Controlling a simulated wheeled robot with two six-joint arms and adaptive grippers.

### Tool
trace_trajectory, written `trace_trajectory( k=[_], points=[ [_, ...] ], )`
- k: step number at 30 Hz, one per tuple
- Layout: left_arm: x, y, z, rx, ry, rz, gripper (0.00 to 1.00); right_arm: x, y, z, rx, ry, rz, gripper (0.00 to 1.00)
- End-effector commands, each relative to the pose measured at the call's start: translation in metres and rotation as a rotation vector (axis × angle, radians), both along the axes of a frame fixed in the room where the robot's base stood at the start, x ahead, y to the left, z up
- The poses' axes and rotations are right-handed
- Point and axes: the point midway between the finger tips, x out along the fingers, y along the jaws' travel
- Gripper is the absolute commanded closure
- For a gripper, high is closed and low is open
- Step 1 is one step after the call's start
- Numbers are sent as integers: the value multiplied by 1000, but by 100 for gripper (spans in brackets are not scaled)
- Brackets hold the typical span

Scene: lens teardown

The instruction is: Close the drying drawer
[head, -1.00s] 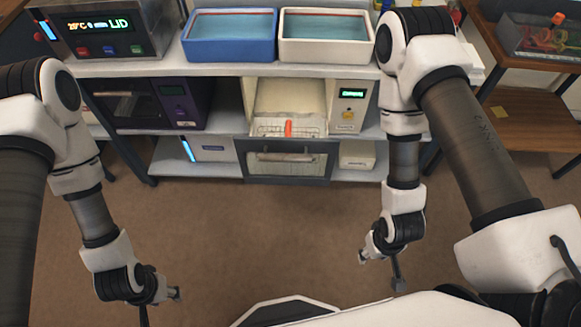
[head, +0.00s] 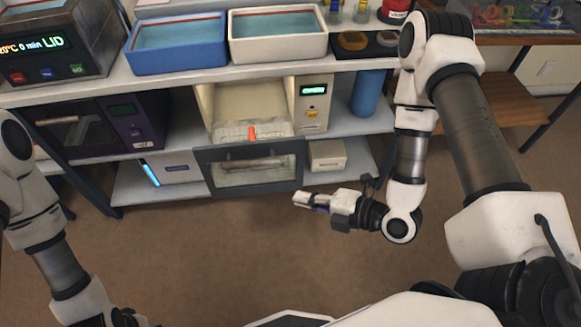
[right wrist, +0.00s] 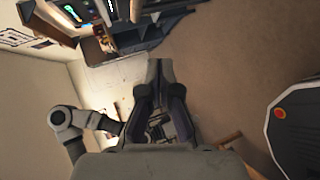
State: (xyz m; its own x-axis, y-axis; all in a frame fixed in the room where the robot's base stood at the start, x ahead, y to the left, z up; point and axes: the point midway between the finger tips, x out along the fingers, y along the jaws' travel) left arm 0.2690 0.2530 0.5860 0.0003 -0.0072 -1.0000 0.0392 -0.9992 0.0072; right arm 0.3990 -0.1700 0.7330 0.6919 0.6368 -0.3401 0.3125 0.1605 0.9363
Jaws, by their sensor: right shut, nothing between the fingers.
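The drying drawer (head: 250,165) belongs to a cream unit with a green display (head: 313,90) on the middle shelf. Its dark front with a window and a bar handle stands out from the unit, and the drawer is open. A wire rack with an orange piece (head: 252,132) shows inside it. My right gripper (head: 300,199) is shut and empty, pointing left, in front of and below the right end of the drawer front, apart from it in the picture. Its closed fingers fill the middle of the right wrist view (right wrist: 160,70). My left gripper (head: 130,318) is partly cut off at the bottom left; its fingers are unclear.
A blue tub (head: 176,45) and a white tub (head: 278,36) stand on the top shelf above the drawer. A purple-fronted oven (head: 110,120) is to the left, a blue cylinder (head: 368,92) to the right. A small pale box (head: 327,155) sits low beside the drawer. The floor in front is clear.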

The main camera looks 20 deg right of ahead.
Motion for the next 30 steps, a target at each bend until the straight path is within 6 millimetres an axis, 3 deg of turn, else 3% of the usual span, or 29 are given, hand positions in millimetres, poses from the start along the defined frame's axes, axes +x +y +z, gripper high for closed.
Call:
trace_trajectory(
  k=[1, 4, 7, 10, 17, 22, 30],
  points=[
    [0, 0, -43, 0, 1, 0, 53, 6, -11, -16, 22, -149, -15, 100],
    [-1, 0, -76, 0, 1, 0, 53, 10, -33, -11, 103, -305, -74, 100],
    [0, 0, -99, 0, 1, 0, 53, 12, -53, -24, 135, -329, -141, 100],
    [0, 0, -107, 0, 1, 0, 53, 15, -64, -31, 137, -336, -180, 100],
    [0, 0, -116, 0, 0, 0, 53, 29, -54, -30, 136, -338, -171, 100],
    [0, 0, -145, 0, 0, 0, 53, 58, -35, -35, 133, -342, -167, 100],
    [0, 0, -145, 0, 0, 0, 53, 108, -10, -27, 134, -340, -173, 100]
  ],
)
